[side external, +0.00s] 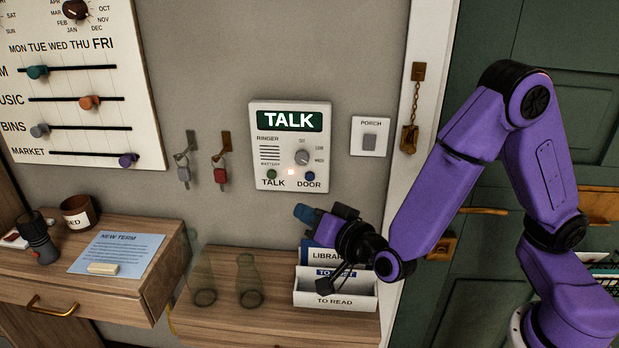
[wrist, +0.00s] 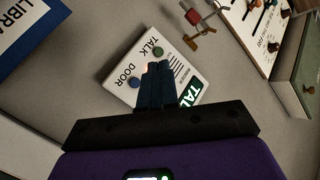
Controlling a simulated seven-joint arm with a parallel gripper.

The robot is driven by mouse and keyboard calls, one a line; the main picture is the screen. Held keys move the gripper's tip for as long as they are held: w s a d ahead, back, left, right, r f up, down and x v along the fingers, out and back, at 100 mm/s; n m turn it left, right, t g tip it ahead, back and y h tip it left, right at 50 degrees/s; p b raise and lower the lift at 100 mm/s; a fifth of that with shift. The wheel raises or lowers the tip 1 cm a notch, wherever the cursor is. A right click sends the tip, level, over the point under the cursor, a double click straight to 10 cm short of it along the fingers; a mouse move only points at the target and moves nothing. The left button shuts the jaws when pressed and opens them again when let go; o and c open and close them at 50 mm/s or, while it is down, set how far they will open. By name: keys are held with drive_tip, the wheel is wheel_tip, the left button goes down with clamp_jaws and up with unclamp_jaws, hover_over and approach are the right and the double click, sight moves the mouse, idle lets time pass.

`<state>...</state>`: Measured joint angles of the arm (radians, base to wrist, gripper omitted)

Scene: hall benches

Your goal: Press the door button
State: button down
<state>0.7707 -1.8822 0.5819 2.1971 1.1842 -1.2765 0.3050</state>
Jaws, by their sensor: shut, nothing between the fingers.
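The white intercom panel (side external: 290,147) is on the grey wall, with a green "TALK" display at its top. Its blue door button (side external: 310,176) is at the lower right, above the "DOOR" label. The green talk button (side external: 271,174) is at the lower left, with a small lit lamp between them. In the wrist view the door button (wrist: 134,84) and talk button (wrist: 158,51) both show. My gripper (side external: 303,213) is below the panel, apart from it, its fingers shut and empty. In the wrist view my gripper (wrist: 158,68) covers part of the panel.
A white porch switch (side external: 369,137) is right of the panel, and keys (side external: 220,172) hang on hooks to its left. Below stand two glass vessels (side external: 249,283) and a white "TO READ" holder (side external: 335,290) on the wooden bench. The wall around the panel is mostly clear.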

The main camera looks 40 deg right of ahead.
sight(310, 176)
drive_tip(key=shift+w, duration=0.1)
drive_tip(key=shift+w+d, duration=3)
drive_tip(key=shift+d, duration=0.1)
drive_tip(key=shift+w+d, duration=0.15)
drive_tip(key=shift+w+d, duration=0.15)
